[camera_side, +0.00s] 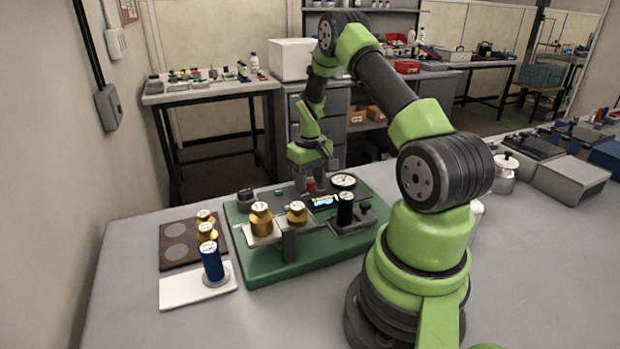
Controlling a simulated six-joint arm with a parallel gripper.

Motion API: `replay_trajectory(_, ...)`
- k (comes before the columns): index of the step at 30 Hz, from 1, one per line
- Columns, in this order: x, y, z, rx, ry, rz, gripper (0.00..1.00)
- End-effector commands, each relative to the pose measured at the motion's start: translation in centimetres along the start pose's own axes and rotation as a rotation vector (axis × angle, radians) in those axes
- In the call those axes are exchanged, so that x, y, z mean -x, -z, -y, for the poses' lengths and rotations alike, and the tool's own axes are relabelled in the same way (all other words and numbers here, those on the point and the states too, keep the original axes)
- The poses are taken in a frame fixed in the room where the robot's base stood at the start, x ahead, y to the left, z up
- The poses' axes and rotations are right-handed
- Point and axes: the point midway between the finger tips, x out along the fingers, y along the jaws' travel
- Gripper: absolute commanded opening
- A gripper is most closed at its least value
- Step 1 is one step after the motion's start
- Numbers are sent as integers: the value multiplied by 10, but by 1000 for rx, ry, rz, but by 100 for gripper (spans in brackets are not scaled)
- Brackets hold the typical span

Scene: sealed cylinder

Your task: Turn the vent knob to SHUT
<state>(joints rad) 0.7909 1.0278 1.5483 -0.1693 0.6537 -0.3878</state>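A green board (285,267) on the grey table carries the apparatus. A small red knob (311,184) stands near its back edge, and a black round knob (245,195) sits at its back left. I cannot read which is the vent knob or any SHUT mark. My gripper (312,183) points down at the red knob, with its dark fingers around or just beside it. I cannot tell whether they touch it. A white dial gauge (343,181) is right of the gripper. A lit blue display (324,201) and a black cylinder (345,208) stand in front of it.
Brass weights (261,219) stand on the board's left part. A brown plate (175,252) with brass pieces and a white plate (180,293) with a blue cylinder (212,262) lie left of the board.

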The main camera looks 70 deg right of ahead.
Motion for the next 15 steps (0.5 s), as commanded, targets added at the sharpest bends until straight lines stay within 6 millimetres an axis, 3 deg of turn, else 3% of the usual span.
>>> replay_trajectory(10,2,0,0,-3,1,1,55)
replay_trajectory(15,24,0,0,-3,0,-2,55)
